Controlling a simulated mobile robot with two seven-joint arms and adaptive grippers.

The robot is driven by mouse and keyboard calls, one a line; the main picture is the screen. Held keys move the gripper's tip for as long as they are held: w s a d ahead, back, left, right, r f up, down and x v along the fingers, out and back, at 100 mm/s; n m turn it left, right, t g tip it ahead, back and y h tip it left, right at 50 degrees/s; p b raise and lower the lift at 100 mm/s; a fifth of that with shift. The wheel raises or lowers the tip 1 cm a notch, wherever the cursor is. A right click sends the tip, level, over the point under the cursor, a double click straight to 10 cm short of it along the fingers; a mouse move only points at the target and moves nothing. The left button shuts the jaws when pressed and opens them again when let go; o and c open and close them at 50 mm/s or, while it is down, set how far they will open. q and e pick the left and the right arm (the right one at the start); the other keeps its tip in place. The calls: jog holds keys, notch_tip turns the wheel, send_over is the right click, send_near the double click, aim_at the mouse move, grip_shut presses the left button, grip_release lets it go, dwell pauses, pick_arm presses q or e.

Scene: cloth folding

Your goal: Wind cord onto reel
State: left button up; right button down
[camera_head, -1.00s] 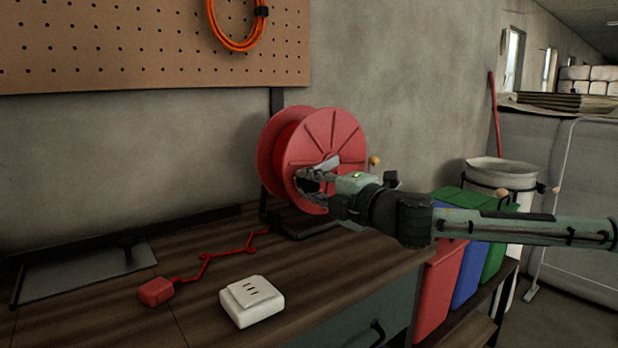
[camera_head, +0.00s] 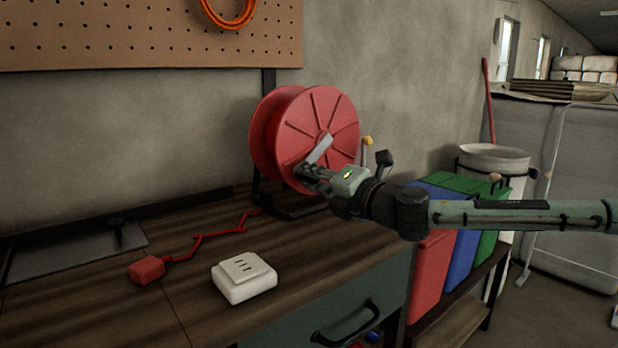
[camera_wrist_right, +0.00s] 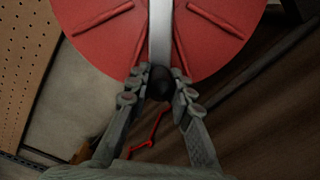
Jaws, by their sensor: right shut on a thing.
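The red reel (camera_head: 333,112) stands upright on a dark stand at the back of the workbench. A grey crank arm (camera_head: 320,150) runs from its hub down to a dark knob. My right gripper (camera_head: 306,172) is at the lower face of the reel. In the right wrist view, my right gripper (camera_wrist_right: 159,88) has its fingers on both sides of the black knob (camera_wrist_right: 159,83) and is shut on it. The red cord (camera_head: 205,238) lies in a zigzag on the bench from the reel to a red block (camera_head: 147,270) at its end. My left gripper is not in view.
A white box with slots (camera_head: 244,278) sits on the bench (camera_head: 190,315) right of the red block. A grey plate (camera_head: 70,255) lies at the left. Coloured bins (camera_head: 466,235) stand beyond the bench's right end. A pegboard (camera_head: 150,35) hangs above.

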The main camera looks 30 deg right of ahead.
jog(key=c, duration=1.3)
grip_release()
jog(key=s, duration=1.1)
jog(key=shift+d+r, duration=0.2)
jog(key=shift+d, duration=0.15)
jog(key=shift+s, duration=0.5)
